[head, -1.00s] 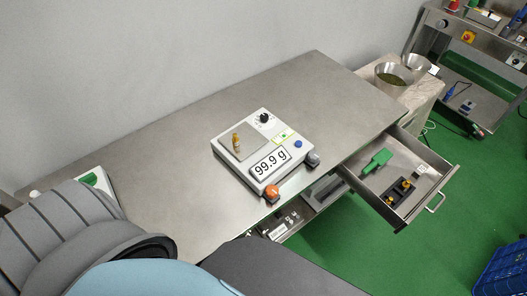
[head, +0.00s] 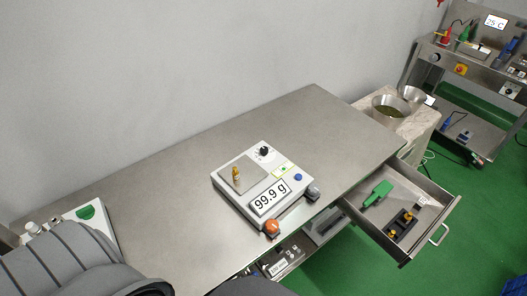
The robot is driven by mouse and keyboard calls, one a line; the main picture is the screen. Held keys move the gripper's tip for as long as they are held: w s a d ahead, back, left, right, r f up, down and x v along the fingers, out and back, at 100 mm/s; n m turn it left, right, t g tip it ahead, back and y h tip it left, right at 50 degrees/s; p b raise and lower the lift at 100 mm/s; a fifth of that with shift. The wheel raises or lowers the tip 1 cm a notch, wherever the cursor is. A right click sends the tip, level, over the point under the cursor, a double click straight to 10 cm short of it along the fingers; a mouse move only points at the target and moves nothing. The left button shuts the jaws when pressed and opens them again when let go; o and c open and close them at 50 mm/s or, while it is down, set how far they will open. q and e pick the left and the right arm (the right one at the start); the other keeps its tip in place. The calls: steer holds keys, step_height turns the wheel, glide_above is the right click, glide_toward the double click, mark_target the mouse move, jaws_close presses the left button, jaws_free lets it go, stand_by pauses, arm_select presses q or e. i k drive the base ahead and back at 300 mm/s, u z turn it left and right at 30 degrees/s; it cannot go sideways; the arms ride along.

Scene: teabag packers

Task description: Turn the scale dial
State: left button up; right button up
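The scale (head: 264,184) is a white box on the steel table, with a display that reads 99.9 g. Its black dial (head: 264,151) is on the top face near the back. A small brass-coloured weight (head: 236,173) stands on the scale's grey plate (head: 246,180). An orange knob (head: 271,226) and a grey knob (head: 312,192) are at the front corners, and a blue button (head: 298,177) is on the right of the top face. A grey arm part of mine shows at the lower left. Neither of my grippers is in view.
The steel table (head: 160,170) is mostly bare around the scale. An open drawer (head: 434,207) on the right holds a green scoop (head: 377,193) and a black block with brass weights (head: 401,223). A white device with a green spot (head: 88,213) is at the left.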

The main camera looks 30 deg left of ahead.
mark_target(264, 150)
steer(key=u, duration=3.95)
steer(key=k, duration=1.35)
steer(key=z, duration=1.7)
